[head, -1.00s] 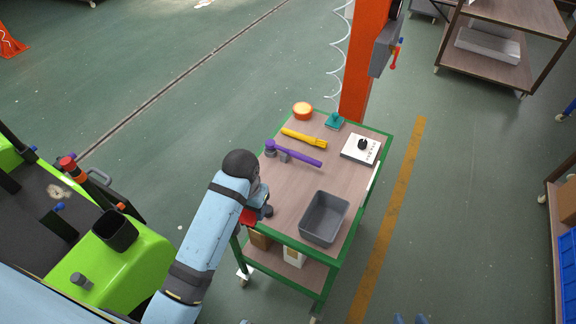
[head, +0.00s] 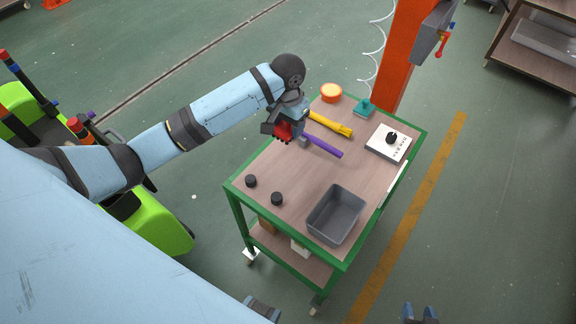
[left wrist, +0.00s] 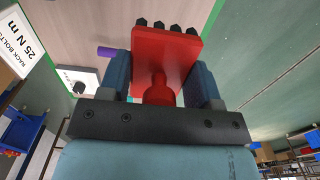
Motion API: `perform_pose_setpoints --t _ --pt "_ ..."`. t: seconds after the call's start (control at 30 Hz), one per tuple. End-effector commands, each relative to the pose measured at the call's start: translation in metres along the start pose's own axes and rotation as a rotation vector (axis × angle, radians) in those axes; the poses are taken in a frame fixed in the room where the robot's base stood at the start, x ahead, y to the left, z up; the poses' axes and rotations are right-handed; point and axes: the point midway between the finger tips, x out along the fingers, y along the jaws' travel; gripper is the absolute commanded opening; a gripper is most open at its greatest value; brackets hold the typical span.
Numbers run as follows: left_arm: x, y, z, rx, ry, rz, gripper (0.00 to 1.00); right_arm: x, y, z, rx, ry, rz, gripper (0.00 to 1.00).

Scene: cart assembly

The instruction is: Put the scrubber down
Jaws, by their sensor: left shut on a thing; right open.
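The scrubber, a red block with black bristle tips, shows in the left wrist view (left wrist: 165,60) and in the head view (head: 284,131). My left gripper (head: 290,118) is shut on its red grip, between the two blue fingers in the left wrist view (left wrist: 158,85). The scrubber is over the far left part of the cart top (head: 300,180); whether it touches the top I cannot tell. The arm hides part of a purple-handled tool (head: 323,146) beside it. My right gripper (head: 420,314) is open and empty at the bottom edge of the head view.
Two black knobs (head: 251,181) (head: 277,198) and a grey bin (head: 344,208) are at the near end. A yellow tool (head: 330,123), orange round tub (head: 331,92), teal item (head: 365,107) and white box (head: 378,142) occupy the far end. Bare wood shows in the middle.

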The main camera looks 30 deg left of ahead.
Motion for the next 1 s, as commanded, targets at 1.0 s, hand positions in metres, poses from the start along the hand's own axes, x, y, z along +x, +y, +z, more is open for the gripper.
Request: perform_pose_setpoints --t 1.0 --pt "0.175 0.001 0.001 0.001 0.000 0.000 0.32 0.001 0.002 -0.002 -0.002 0.003 0.002 0.43"
